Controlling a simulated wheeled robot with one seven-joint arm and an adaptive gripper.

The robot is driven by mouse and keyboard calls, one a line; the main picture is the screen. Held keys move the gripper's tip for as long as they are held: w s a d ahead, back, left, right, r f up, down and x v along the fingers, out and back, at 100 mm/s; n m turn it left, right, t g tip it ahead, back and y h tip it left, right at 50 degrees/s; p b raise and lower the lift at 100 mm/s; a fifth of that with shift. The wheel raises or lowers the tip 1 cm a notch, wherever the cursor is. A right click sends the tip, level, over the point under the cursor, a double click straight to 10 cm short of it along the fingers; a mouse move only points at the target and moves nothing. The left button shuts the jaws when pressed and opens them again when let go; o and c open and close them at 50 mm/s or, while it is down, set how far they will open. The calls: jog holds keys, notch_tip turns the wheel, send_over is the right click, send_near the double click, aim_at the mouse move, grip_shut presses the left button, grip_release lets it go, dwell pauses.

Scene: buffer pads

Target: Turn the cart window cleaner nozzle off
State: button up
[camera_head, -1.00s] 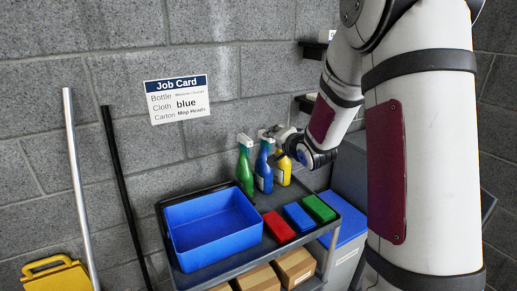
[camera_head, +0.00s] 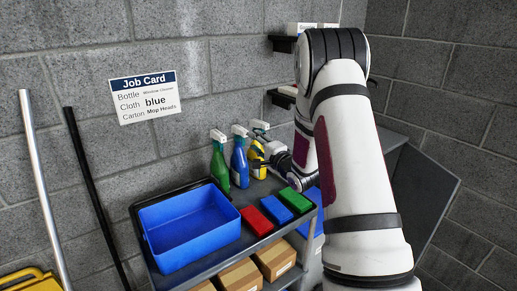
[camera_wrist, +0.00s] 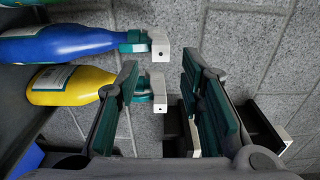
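Three spray bottles stand at the back of the cart (camera_head: 192,272): green (camera_head: 220,168), blue (camera_head: 239,168) and yellow (camera_head: 256,168). Each has a pale trigger head. I cannot read their labels, so I cannot tell which is the window cleaner. My gripper (camera_head: 268,150) is beside the yellow bottle's upper part. In the wrist view the gripper (camera_wrist: 165,100) is open. The yellow bottle (camera_wrist: 70,86) lies sideways in the picture, its white nozzle (camera_wrist: 158,92) showing in the gap between the fingers, partly behind the left finger. The blue bottle's nozzle (camera_wrist: 160,46) is just above. Contact is unclear.
A blue bin (camera_head: 190,228) and red (camera_head: 257,221), blue (camera_head: 276,207) and green (camera_head: 294,199) blocks lie on the cart top. Cartons (camera_head: 241,275) sit below. A job card (camera_head: 145,95) hangs on the wall. Wall shelves (camera_head: 283,44) are above right.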

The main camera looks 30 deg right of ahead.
aim_at(245, 133)
jog(key=shift+w+b, duration=1.05)
jog(key=shift+w, duration=1.85)
jog(key=shift+c, duration=0.2)
jog(key=c, duration=0.6)
jog(key=n+b, duration=0.2)
jog(key=n, duration=1.1)
jog(key=shift+n, duration=0.4)
jog(key=shift+o, duration=0.2)
jog(key=n+b, duration=0.2)
jog(key=n, duration=0.3)
